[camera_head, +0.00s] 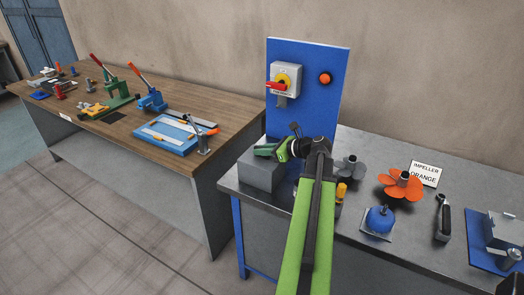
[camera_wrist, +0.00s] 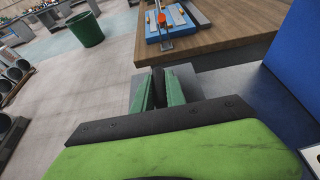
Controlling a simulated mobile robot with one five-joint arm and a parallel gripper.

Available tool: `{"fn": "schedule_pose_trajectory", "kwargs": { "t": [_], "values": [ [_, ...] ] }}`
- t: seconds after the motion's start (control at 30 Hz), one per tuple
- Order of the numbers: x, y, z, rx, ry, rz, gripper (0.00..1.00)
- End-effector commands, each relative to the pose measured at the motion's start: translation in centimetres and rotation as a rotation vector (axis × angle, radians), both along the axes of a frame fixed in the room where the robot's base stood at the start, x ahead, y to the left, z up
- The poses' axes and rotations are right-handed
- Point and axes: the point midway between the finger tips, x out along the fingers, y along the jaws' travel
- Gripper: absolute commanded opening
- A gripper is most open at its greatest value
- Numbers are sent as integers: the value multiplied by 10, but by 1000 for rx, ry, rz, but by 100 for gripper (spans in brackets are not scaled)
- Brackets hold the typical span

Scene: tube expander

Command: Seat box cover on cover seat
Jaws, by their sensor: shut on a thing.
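My gripper (camera_head: 265,150) is at the left end of the steel bench, right over a grey block (camera_head: 259,174) that looks like the box cover. In the wrist view my green fingers (camera_wrist: 160,90) are closed on a dark upright piece (camera_wrist: 158,83), which seems to be the cover's grip. Grey surface shows on both sides of the fingers. I cannot tell whether the block rests on the bench or is just above it. No cover seat is clearly identifiable; a grey box on a blue base (camera_head: 478,255) stands at the right edge, partly cut off.
A blue panel (camera_head: 330,75) with a red-handled switch (camera_head: 284,82) rises behind my gripper. A grey impeller (camera_head: 350,167), an orange impeller (camera_head: 402,184) and a blue part (camera_head: 380,220) stand to the right. A wooden table (camera_head: 180,105) with tools is at left.

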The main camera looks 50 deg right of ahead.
Motion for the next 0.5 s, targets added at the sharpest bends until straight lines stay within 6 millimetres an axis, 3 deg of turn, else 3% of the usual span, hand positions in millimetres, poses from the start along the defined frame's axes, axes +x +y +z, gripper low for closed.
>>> {"fn": "schedule_pose_trajectory", "kwargs": {
  "t": [0.4, 0.43, 0.5],
  "values": [
    [0, 0, -1, 0, 0, 0, 0],
    [0, 0, -1, 0, 0, 0, 20],
    [0, 0, -1, 0, 0, 0, 29]
  ]
}}
